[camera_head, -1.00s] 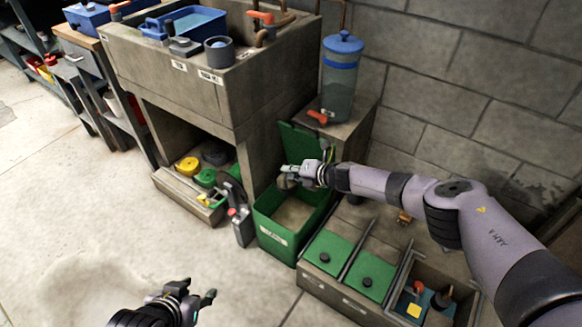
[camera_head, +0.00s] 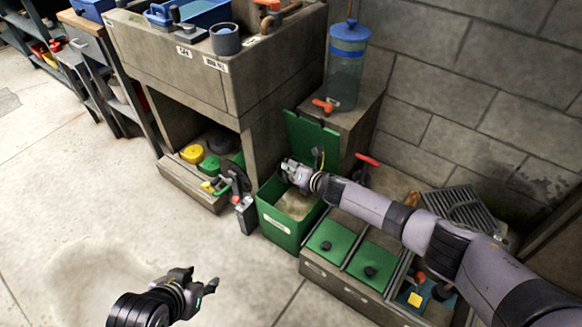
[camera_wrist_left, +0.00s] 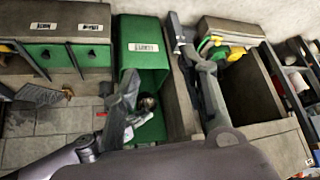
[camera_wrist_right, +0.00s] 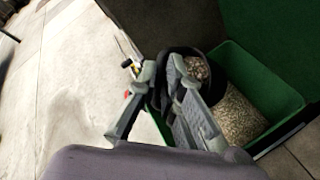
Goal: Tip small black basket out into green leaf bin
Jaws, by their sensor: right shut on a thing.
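The green leaf bin (camera_head: 277,222) stands open in the head view, its lid (camera_head: 313,135) raised behind it. My right gripper (camera_head: 291,170) is over the bin. In the right wrist view my right gripper (camera_wrist_right: 165,95) is shut on the small black basket (camera_wrist_right: 207,55). Pale speckled matter shows in the basket, and more lies in the bin (camera_wrist_right: 265,80). The basket is mostly hidden in the head view; I cannot tell its exact tilt. My left gripper (camera_head: 203,288) is open and empty, above the floor at lower left; its spread fingers show in the left wrist view (camera_wrist_left: 165,80).
A concrete trough with two green lids (camera_head: 329,236) stands right of the bin. A clear blue-topped canister (camera_head: 347,68) stands behind. The floor at left is clear.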

